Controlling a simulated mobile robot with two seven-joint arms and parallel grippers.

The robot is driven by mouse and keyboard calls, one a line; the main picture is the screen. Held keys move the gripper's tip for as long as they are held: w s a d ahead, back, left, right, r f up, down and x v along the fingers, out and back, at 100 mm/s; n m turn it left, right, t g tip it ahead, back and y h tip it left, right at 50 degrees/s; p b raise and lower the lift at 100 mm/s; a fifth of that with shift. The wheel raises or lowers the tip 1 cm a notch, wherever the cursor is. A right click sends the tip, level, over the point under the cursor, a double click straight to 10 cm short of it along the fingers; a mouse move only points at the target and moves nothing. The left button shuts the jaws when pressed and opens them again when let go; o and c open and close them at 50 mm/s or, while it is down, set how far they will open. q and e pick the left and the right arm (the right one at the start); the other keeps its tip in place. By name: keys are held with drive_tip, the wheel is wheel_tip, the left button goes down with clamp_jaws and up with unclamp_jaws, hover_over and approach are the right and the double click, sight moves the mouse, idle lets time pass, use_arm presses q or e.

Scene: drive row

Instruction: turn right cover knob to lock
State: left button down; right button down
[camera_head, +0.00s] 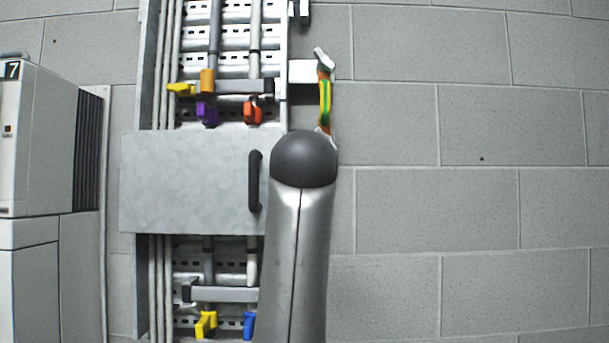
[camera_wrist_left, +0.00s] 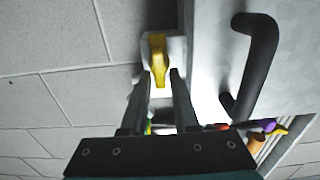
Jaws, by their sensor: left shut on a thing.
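The yellow cover knob (camera_wrist_left: 158,55) sits on a pale plate beside the cover's edge in the left wrist view. Its long grip runs roughly up and down in that picture. My left gripper (camera_wrist_left: 162,84) is shut on the knob's near end. The grey metal cover (camera_head: 185,180) has a black handle (camera_head: 254,181), which also shows in the left wrist view (camera_wrist_left: 255,70). In the head view my grey arm hides the cover's right edge, the knob and the left gripper. My right gripper is in neither view.
Purple (camera_head: 207,112) and red (camera_head: 253,112) valve handles sit above the cover; yellow (camera_head: 206,324) and blue (camera_head: 249,324) ones sit below. A green-yellow strap (camera_head: 325,103) hangs above my arm. A cabinet (camera_head: 35,140) stands at left. The block wall at right is bare.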

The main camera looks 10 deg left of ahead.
use_arm(q)
drive_tip(key=shift+m, duration=0.3)
drive_tip(key=shift+w+d+f+m+p, duration=0.1)
drive_tip(key=shift+d+f+m+p, duration=0.1)
drive_tip(key=shift+m+p, duration=2.2)
drive_tip(key=shift+s+d+f+m+p, duration=0.15)
drive_tip(key=shift+m+p, duration=1.2)
drive_tip(key=shift+m, duration=2)
drive_tip(key=shift+w+d+f+m+p, duration=0.15)
drive_tip(key=shift+d+f+m+p, duration=0.1)
drive_tip(key=shift+m+p, duration=2.15)
drive_tip(key=shift+m+b, duration=0.4)
drive_tip(key=shift+m, duration=0.25)
drive_tip(key=c, duration=0.9)
unclamp_jaws()
drive_tip(key=shift+o, duration=0.2)
drive_tip(key=s+d+b, duration=0.3)
drive_tip(key=s, duration=1.2)
drive_tip(key=shift+b, duration=0.35)
